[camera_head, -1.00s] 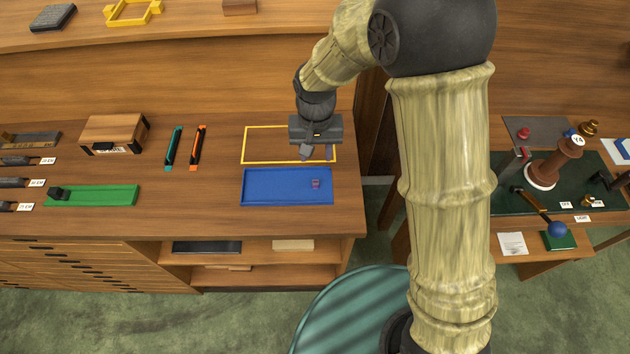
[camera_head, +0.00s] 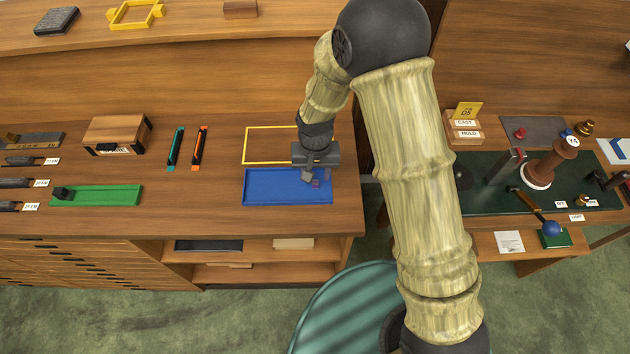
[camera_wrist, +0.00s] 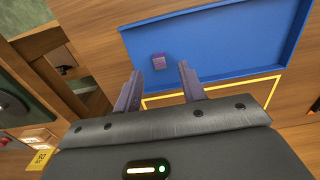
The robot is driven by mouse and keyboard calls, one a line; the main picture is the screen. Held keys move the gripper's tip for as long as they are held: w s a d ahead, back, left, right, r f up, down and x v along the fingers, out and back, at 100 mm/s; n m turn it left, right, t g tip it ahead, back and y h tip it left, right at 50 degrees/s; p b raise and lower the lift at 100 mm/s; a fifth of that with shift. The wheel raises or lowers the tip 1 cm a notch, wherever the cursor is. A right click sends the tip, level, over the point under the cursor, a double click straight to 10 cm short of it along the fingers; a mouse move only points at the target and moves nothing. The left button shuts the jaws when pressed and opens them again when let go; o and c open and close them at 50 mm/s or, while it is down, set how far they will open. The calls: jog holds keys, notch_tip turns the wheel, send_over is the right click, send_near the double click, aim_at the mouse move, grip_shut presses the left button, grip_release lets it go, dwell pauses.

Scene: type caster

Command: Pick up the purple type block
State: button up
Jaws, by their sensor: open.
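The purple type block (camera_wrist: 159,60) is small and lies in the blue tray (camera_wrist: 215,35), near one end of it. In the head view the block (camera_head: 316,184) shows just beside the fingertips, toward the right of the blue tray (camera_head: 270,187). My gripper (camera_head: 309,175) is over the tray's back edge. In the wrist view my gripper (camera_wrist: 161,82) is open and empty, its two fingers pointing toward the block. The block sits beyond the fingertips, roughly in line with the gap between them. I cannot tell the exact height of the fingers above it.
A yellow outlined rectangle (camera_head: 246,145) is on the counter behind the blue tray. A green tray (camera_head: 105,195), teal and orange sticks (camera_head: 198,148) and a wooden box (camera_head: 114,134) stand to the left. The counter's right edge is close to the tray.

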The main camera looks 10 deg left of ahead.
aim_at(315, 182)
jog(key=shift+f+p, duration=0.3)
jog(key=shift+f, duration=1.2)
jog(key=shift+c, duration=0.2)
grip_shut()
